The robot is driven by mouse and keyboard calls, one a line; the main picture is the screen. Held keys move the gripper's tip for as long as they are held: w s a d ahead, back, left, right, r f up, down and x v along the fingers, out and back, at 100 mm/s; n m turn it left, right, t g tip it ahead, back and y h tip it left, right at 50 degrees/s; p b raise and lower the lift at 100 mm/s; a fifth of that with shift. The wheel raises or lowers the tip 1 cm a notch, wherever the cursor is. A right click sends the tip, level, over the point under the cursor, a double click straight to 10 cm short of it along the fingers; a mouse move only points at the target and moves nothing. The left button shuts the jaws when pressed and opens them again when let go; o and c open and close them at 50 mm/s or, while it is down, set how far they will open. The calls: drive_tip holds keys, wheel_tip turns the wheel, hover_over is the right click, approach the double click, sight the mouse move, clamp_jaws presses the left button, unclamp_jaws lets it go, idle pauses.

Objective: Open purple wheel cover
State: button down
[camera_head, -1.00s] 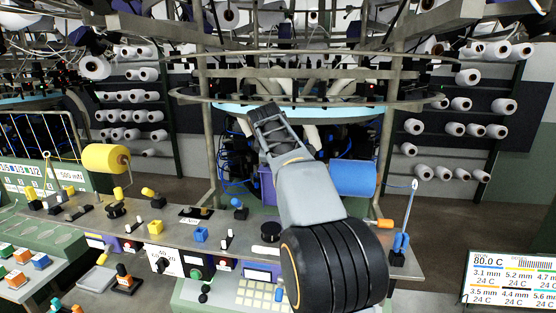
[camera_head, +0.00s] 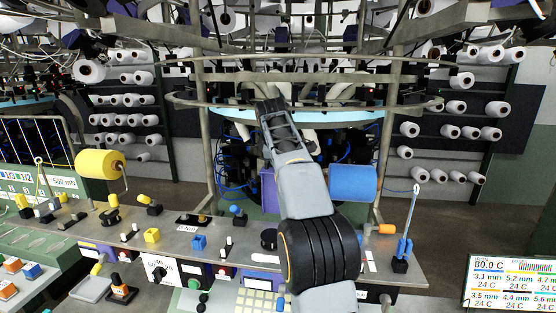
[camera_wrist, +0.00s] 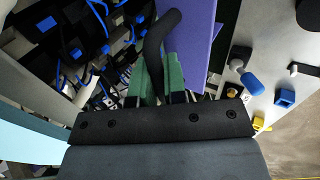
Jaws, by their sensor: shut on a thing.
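The purple wheel cover (camera_wrist: 195,45) stands as a flat panel right of my gripper in the wrist view. In the head view a purple panel (camera_head: 269,190) shows beside my arm, partly hidden by it. A curved black handle (camera_wrist: 160,35) lies at the panel's left side. My gripper (camera_wrist: 160,75) has its green fingers closed around the lower part of this handle. The handle's join to the cover is not clear. In the head view my arm hides the fingers.
Blue cables and dark machine parts (camera_wrist: 105,50) lie left of my gripper. The control table (camera_head: 130,240) with knobs and small blocks is in front. A blue spool (camera_head: 352,182) stands right of my arm, and a yellow spool (camera_head: 98,163) at left.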

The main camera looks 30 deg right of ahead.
drive_tip(key=c, duration=1.2)
unclamp_jaws()
drive_tip(key=shift+r, duration=0.1)
drive_tip(key=shift+s+a+r, duration=0.15)
drive_tip(key=shift+r, duration=0.15)
drive_tip(key=v, duration=0.4)
drive_tip(key=shift+s+a+r, duration=0.15)
drive_tip(key=shift+s+a, duration=0.05)
drive_tip(key=s+a+b, duration=0.2)
drive_tip(key=s, duration=0.1)
drive_tip(key=s+a+b, duration=0.1)
drive_tip(key=s+a, duration=0.1)
drive_tip(key=s, duration=0.1)
drive_tip(key=s+a+b, duration=0.2)
drive_tip(key=s+a, duration=0.1)
drive_tip(key=shift+a+b, duration=0.1)
drive_tip(key=shift+b, duration=0.2)
